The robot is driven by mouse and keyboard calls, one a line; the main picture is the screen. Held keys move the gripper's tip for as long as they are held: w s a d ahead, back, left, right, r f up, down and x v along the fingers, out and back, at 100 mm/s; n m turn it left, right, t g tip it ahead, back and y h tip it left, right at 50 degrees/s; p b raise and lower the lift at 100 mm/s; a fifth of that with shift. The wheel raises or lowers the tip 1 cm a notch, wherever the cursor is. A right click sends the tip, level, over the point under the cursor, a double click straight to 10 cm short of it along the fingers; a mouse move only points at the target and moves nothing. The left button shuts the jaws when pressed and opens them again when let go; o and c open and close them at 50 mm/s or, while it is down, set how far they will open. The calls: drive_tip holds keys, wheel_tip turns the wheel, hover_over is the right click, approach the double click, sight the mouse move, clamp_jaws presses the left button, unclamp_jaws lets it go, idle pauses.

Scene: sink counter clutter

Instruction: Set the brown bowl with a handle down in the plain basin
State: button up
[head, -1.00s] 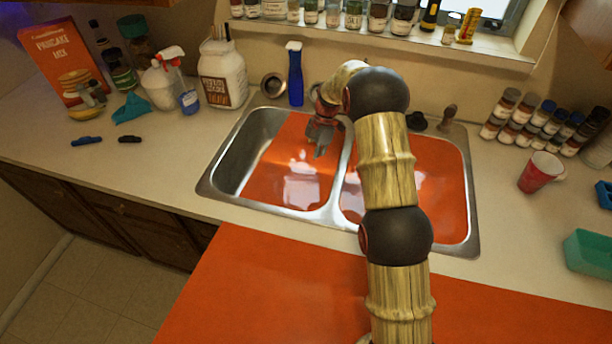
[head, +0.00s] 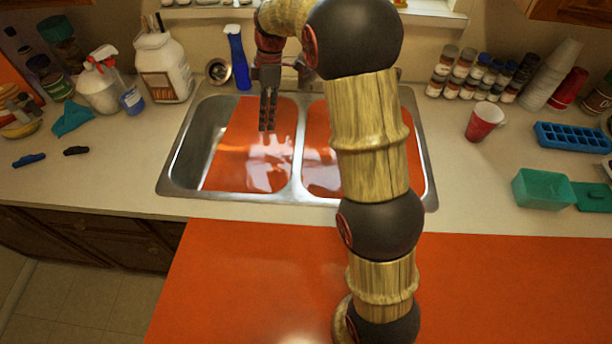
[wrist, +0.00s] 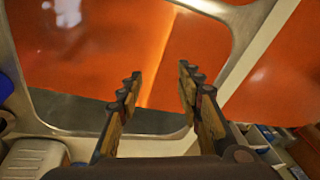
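A round brownish-grey metallic vessel (head: 218,71) leans open side forward on the counter behind the sink's left corner. It may be the brown bowl; I can make out no handle. The double sink has a left basin (head: 232,171) and a right basin (head: 414,168). Both bottoms look orange-red and glossy, and I cannot tell which is the plain one. My gripper (head: 267,129) hangs over the left basin, fingers downward, right of the vessel and apart from it. In the wrist view my gripper (wrist: 157,82) is open, with nothing between its fingers.
A blue spray bottle (head: 238,58) stands right of the vessel, close to my gripper. A white jar (head: 163,70) stands left. A red cup (head: 484,121), spice jars (head: 470,75) and a teal container (head: 542,189) are on the right counter.

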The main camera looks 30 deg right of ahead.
drive_tip(key=s+a+r+m+t+h, duration=0.3)
drive_tip(key=s+r+m, duration=0.4)
drive_tip(key=s+r, duration=0.75)
drive_tip(key=s+a+f+m+t, duration=0.1)
drive_tip(key=s+m, duration=0.3)
drive_tip(key=s, duration=0.5)
drive_tip(key=s+f+m+t, duration=0.1)
drive_tip(key=s+m, duration=0.3)
drive_tip(key=s, duration=0.5)
drive_tip(key=shift+s+a+t, duration=0.2)
drive_tip(key=shift+a+t, duration=0.15)
drive_tip(key=shift+t, duration=0.55)
drive_tip(key=shift+r, duration=0.1)
drive_tip(key=shift+c, duration=0.6)
